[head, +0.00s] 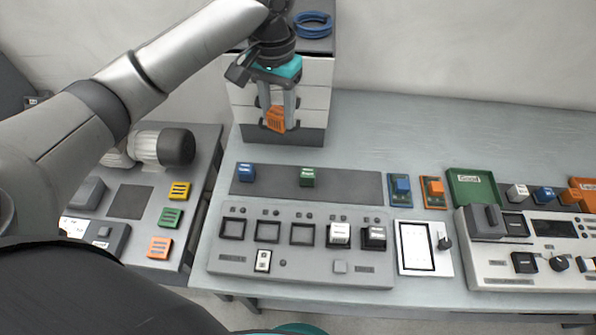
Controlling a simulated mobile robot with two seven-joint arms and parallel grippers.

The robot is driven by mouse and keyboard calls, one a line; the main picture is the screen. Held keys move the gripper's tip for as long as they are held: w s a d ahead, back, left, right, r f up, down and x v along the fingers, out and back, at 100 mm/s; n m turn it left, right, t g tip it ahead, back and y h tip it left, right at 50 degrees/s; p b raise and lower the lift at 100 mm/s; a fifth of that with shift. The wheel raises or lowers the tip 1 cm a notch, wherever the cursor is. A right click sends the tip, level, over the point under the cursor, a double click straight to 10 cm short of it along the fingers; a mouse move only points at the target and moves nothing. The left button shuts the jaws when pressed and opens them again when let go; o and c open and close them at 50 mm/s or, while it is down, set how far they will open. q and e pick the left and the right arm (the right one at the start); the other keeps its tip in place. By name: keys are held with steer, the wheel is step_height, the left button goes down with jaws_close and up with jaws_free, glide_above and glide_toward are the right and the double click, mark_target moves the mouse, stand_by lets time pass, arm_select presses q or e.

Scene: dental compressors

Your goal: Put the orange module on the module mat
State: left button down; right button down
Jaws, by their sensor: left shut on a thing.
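The orange module (276,119) is between the fingers of my left gripper (277,122). The gripper is shut on it, pointing down, and holds it in front of the drawer unit at the back of the bench. A long dark grey mat (340,184), which looks like the module mat, lies nearer on the bench, below and right of the gripper in the picture. A blue module (246,172) is at its left end and a green module (307,177) near its middle. Its right part is bare. My right gripper is not in view.
A slotted panel (300,262) stands in front of the mat. Two small boards (401,191) lie right of it, then a green tray (474,188) and a control unit (535,250). The drawer unit (308,85) stands behind. The back right bench is clear.

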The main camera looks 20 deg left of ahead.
arm_select(q)
step_height(320, 180, down, 19)
steer(key=b, duration=0.3)
steer(key=shift+s+r, duration=0.1)
steer(key=shift+r, duration=0.1)
steer(key=shift+f, duration=0.1)
steer(key=shift+f, duration=0.2)
steer(key=shift+c, duration=2.1)
jaws_free()
step_height(320, 180, up, 12)
steer(key=p, duration=0.2)
steer(key=shift+r, duration=0.2)
